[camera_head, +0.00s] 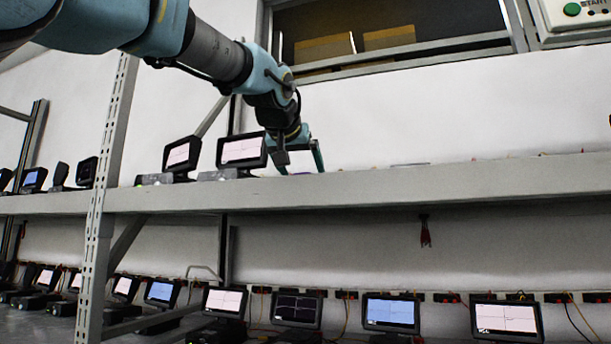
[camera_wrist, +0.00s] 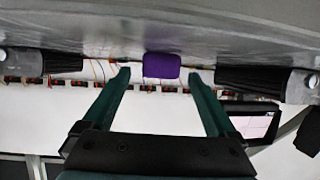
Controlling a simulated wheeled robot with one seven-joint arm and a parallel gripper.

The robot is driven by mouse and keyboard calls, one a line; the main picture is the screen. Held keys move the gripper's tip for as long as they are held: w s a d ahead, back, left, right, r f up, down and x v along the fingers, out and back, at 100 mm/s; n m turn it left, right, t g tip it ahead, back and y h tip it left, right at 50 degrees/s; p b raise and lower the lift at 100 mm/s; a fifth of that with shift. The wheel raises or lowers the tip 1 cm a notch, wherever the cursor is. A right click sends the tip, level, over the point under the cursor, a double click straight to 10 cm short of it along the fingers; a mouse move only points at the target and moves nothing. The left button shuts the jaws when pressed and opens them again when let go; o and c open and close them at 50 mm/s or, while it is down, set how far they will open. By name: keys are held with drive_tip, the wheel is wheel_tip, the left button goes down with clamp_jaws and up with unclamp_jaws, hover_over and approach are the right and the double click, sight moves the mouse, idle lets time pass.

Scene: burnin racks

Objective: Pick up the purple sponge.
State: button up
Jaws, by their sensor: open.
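The purple sponge (camera_wrist: 161,65) shows in the wrist view, a small rounded block on the grey shelf surface. It lies ahead of my gripper (camera_wrist: 156,72), between the lines of its two green fingers and nearer the middle of the gap. The fingers are spread apart and nothing is held between them. In the head view my gripper (camera_head: 300,160) is low over the upper shelf, just right of a lit monitor. The sponge cannot be made out clearly in the head view.
The upper shelf (camera_head: 400,187) carries monitors, two of them (camera_head: 182,154) (camera_head: 241,150) left of my gripper. Dark cylindrical things (camera_wrist: 252,77) (camera_wrist: 62,62) flank the sponge in the wrist view. A metal post (camera_head: 108,200) stands at left. The lower shelf holds several monitors (camera_head: 391,312).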

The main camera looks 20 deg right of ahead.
drive_tip(key=shift+x, duration=1)
drive_tip(key=c, duration=1.4)
drive_tip(key=shift+r, duration=0.2)
